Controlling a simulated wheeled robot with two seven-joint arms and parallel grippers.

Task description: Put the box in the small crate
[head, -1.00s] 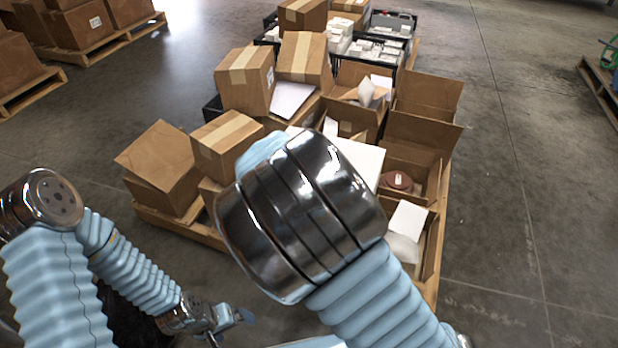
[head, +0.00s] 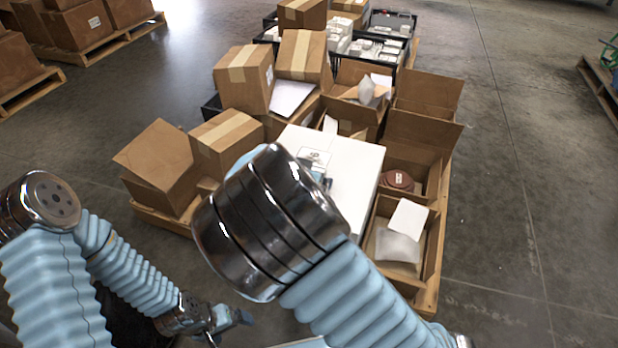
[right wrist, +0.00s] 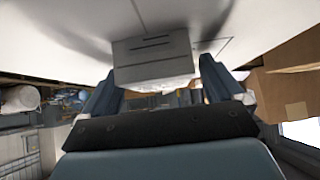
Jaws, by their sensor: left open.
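A small pale box (right wrist: 155,60) is between the two fingers of my right gripper (right wrist: 160,85) in the right wrist view. It is against or close to a broad white surface. Whether both fingers press on it is unclear. In the head view, my right wrist hides most of that gripper, which is over the large white carton (head: 352,170). My left gripper (head: 228,322) is open and empty at the lower left, away from the pallet. Black crates holding white boxes stand at the back, one of them at the back right (head: 408,30); which is the small crate is unclear.
Closed brown cartons (head: 243,80) stack on the left of the pallet (head: 428,295). Open cartons on the right hold a brown round item (head: 397,180) and a pale bag (head: 397,246). Other loaded pallets stand at the upper left.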

